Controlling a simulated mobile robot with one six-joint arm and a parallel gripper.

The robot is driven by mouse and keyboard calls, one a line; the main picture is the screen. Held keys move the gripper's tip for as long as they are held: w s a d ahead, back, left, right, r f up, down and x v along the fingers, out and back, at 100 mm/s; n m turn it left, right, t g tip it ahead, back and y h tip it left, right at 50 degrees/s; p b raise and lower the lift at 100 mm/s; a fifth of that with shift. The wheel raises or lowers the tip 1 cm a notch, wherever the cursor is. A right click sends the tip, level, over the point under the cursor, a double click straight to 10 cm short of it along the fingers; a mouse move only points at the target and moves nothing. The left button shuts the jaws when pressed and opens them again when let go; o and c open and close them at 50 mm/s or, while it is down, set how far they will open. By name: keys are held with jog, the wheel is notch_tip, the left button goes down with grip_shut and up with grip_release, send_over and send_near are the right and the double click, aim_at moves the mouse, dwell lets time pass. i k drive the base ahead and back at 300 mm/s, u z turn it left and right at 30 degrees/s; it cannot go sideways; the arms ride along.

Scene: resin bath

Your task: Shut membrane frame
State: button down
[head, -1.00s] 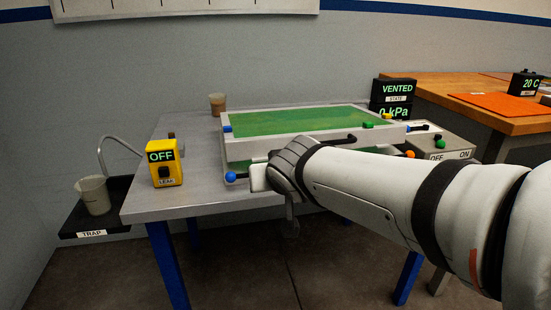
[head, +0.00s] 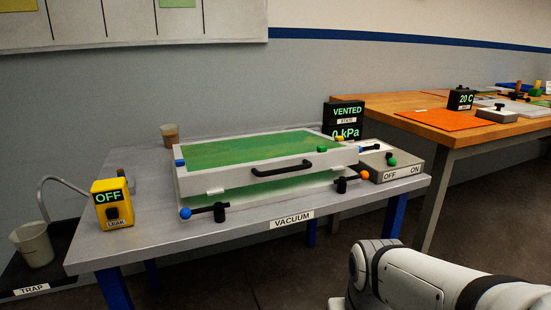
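The membrane frame (head: 230,180) is a pale frame with a green sheet, on the grey table in the head view. A black handle (head: 281,171) is on its front side. The frame's front edge stands a little above the table, and a green surface (head: 290,188) shows in the gap below. A blue-knobbed clamp (head: 205,211) is at the front left and an orange-knobbed clamp (head: 347,182) at the front right. My arm's wrist (head: 372,268) is at the lower right, apart from the frame. My gripper's fingers cannot be made out.
A yellow box (head: 112,205) reading OFF stands at the table's left, and a cup (head: 169,133) behind. A switch box (head: 395,165) is right of the frame, below displays reading VENTED (head: 347,109) and 0 kPa. A beaker (head: 33,244) sits on the trap shelf.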

aim_at(215, 166)
jog(key=z, duration=1.3)
jog(key=k, duration=0.8)
jog(key=u, duration=0.8)
jog(key=i, duration=1)
jog(key=u, duration=0.05)
